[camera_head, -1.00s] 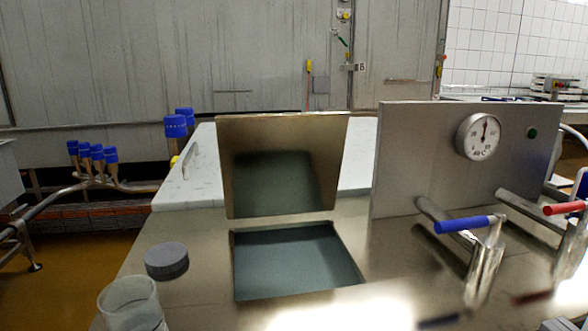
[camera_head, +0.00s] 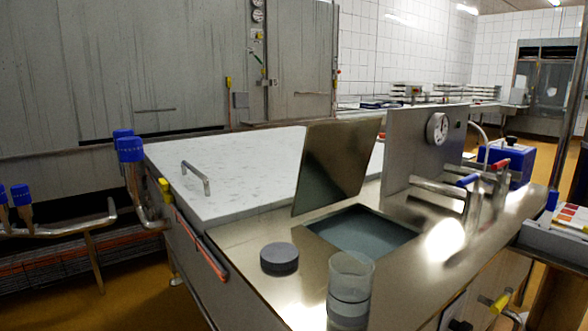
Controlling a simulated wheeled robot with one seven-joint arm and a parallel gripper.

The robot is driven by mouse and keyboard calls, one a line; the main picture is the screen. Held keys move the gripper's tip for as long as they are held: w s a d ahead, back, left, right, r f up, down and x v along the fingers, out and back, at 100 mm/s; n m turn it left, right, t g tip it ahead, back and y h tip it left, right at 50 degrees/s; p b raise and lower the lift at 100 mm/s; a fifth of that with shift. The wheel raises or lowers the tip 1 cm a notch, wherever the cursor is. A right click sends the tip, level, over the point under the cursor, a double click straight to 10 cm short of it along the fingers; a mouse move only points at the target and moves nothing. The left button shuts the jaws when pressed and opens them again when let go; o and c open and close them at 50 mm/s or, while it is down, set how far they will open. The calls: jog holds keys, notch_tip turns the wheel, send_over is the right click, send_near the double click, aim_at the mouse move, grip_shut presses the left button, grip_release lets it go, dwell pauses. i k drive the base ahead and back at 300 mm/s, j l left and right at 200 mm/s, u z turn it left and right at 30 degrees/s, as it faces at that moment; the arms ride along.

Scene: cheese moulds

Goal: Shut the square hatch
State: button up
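The square hatch lid (camera_head: 338,165) is a steel plate that stands up, open, at the far edge of its square opening. The opening (camera_head: 362,231) in the steel counter top shows a grey-blue inside. The lid leans a little and nothing touches it. My gripper is not in view.
A dark round puck (camera_head: 279,258) and a clear cylinder (camera_head: 350,285) stand on the steel counter (camera_head: 245,235), near the opening. A panel with a dial (camera_head: 437,128) and pipes with blue and red handles (camera_head: 468,180) are right of the lid. A white slab (camera_head: 240,170) with a handle lies behind.

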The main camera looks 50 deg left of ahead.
aim_at(336, 156)
jog(key=k+j, duration=0.15)
jog(key=j, duration=0.2)
jog(key=k+j, duration=0.15)
jog(key=j, duration=0.2)
jog(key=k+j, duration=0.15)
jog(key=j, duration=0.2)
jog(key=k+j, duration=0.15)
jog(key=j, duration=1.3)
jog(key=i+j+z, duration=0.1)
jog(key=j, duration=0.95)
